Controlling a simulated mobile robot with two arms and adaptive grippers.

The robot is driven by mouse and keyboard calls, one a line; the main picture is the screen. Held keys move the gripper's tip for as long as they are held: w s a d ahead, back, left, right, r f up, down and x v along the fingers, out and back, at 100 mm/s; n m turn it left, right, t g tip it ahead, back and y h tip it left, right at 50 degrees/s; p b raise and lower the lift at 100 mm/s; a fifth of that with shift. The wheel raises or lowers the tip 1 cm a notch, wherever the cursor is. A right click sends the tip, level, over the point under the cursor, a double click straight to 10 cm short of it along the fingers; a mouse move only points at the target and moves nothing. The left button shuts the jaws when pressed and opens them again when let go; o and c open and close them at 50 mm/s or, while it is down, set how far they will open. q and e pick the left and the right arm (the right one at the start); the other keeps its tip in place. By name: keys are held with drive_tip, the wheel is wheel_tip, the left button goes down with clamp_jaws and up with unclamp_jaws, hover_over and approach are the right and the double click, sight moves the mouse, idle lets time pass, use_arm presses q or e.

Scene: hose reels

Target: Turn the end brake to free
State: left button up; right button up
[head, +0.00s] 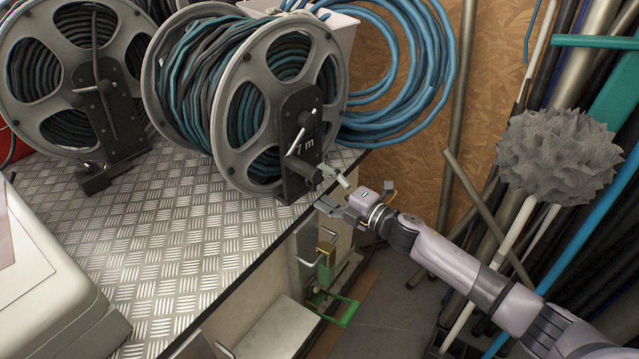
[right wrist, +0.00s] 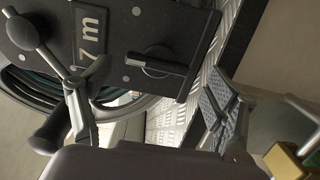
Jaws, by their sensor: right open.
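The end reel (head: 225,125), wound with dark and teal hose, stands at the bench edge. Its black end plate, marked "7 m", carries a silver crank (head: 297,143) with a dark grip. In the right wrist view the brake (right wrist: 160,64) is a black bar knob on a round base on that plate (right wrist: 120,22). I cannot make the brake out in the head view. My right gripper (head: 333,192) is open and empty, close in front of the plate's lower part; one ribbed finger pad shows in the wrist view. My left gripper is not in view.
The crank (right wrist: 74,82) and its grip hang close to the gripper's space. Another reel (head: 75,70) stands left on the checker-plate bench (head: 180,240). A green-handled fitting (head: 335,305) sits below the edge. Poles and a grey fuzzy brush head (head: 557,155) crowd the right.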

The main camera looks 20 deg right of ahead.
drive_tip(key=v, duration=0.6)
drive_tip(key=shift+s, duration=0.1)
idle(0.4)
